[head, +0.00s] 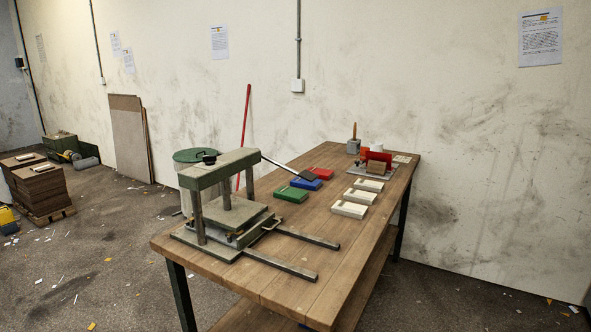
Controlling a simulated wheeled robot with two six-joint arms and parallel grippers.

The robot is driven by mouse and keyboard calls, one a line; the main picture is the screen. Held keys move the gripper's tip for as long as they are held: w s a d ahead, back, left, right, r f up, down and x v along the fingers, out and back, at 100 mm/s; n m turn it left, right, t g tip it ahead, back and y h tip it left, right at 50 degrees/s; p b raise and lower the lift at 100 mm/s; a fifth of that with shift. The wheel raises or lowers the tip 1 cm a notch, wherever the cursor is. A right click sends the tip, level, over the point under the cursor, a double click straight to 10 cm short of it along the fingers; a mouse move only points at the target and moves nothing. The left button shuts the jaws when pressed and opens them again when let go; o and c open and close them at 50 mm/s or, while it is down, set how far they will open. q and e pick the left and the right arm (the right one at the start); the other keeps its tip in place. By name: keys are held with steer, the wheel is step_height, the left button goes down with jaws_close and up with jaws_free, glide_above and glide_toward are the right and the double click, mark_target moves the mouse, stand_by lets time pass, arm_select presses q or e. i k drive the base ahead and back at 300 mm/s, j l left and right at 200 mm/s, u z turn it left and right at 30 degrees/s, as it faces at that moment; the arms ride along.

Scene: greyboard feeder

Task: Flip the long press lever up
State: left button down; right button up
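A grey-green metal press (222,205) stands on the near left end of the wooden table. It has a top beam on posts, a dark knob (209,158) on the beam and a thick plate below. A long thin rod (279,164) slopes down to the right from the beam's right end to a dark flat end piece (307,175); it looks like the long lever, but its joint to the press is not clear. Two flat bars (282,264) reach right from the press base, low over the tabletop. Neither of my grippers is in view.
The table (325,215) also holds green (291,194), blue (306,184) and red (320,174) blocks, pale trays (349,209) and a red fixture (378,158) at the far end. A red pole (245,130) stands behind the press. The front right tabletop is clear.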

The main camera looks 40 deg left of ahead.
mark_target(305, 175)
steer(key=i+j, duration=0.1)
steer(key=j, duration=0.5)
steer(key=i+j, duration=0.1)
steer(key=j, duration=1.1)
steer(key=i, duration=0.05)
